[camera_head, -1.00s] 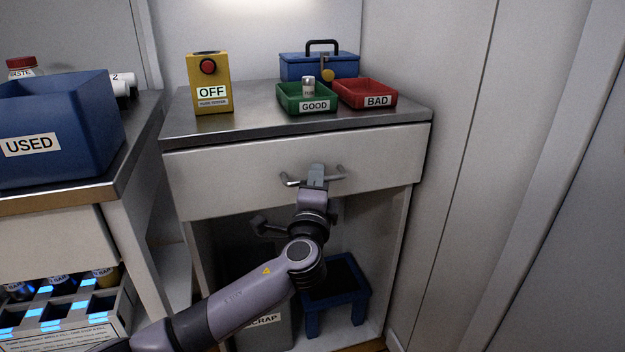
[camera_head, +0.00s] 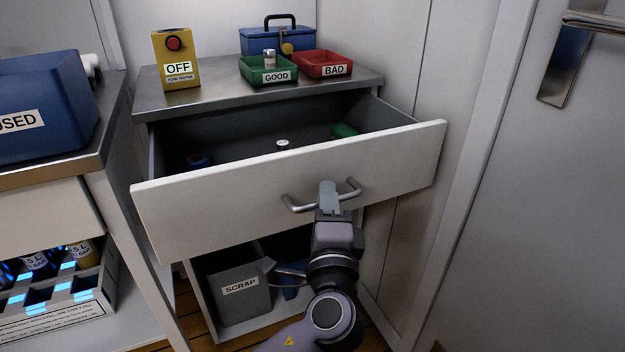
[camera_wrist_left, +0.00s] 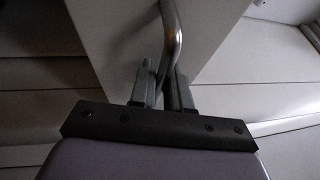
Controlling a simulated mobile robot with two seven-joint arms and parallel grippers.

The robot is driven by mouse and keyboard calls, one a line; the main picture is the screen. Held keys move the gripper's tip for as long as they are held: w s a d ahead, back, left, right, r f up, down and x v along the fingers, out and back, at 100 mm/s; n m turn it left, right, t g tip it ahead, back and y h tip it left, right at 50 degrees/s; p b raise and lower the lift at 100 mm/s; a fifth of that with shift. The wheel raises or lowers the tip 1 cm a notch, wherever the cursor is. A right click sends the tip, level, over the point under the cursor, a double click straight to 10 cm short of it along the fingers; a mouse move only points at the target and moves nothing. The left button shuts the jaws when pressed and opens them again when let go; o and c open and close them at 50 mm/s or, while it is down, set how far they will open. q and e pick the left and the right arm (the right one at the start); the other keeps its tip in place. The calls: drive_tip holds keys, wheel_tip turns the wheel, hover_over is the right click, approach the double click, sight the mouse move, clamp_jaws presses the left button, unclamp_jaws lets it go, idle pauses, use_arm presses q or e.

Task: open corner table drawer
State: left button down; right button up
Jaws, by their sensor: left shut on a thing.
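The white corner table drawer (camera_head: 250,190) is pulled well out in the head view, and its dark inside shows. Its curved metal handle (camera_head: 300,206) is on the front panel. My left gripper (camera_head: 328,190) is shut on the handle. In the left wrist view the metal handle (camera_wrist_left: 170,30) passes between the two fingers of the gripper (camera_wrist_left: 163,88). In the drawer are a blue item (camera_head: 198,160), a small white round item (camera_head: 282,143) and a green item (camera_head: 345,130). My right gripper does not show.
On the tabletop (camera_head: 210,97) stand a yellow OFF box (camera_head: 177,85), a green GOOD tray (camera_head: 267,72), a red BAD tray (camera_head: 322,65) and a blue toolbox (camera_head: 262,41). A grey SCRAP bin (camera_head: 240,300) stands below. A wall is close at right.

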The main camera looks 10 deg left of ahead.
use_arm(q)
drive_tip(key=shift+s+d, duration=0.65)
drive_tip(key=shift+s, duration=0.3)
drive_tip(key=shift+s+d, duration=0.6)
drive_tip(key=shift+s, duration=0.3)
drive_tip(key=c, duration=1.4)
unclamp_jaws()
drive_tip(key=shift+c, duration=0.2)
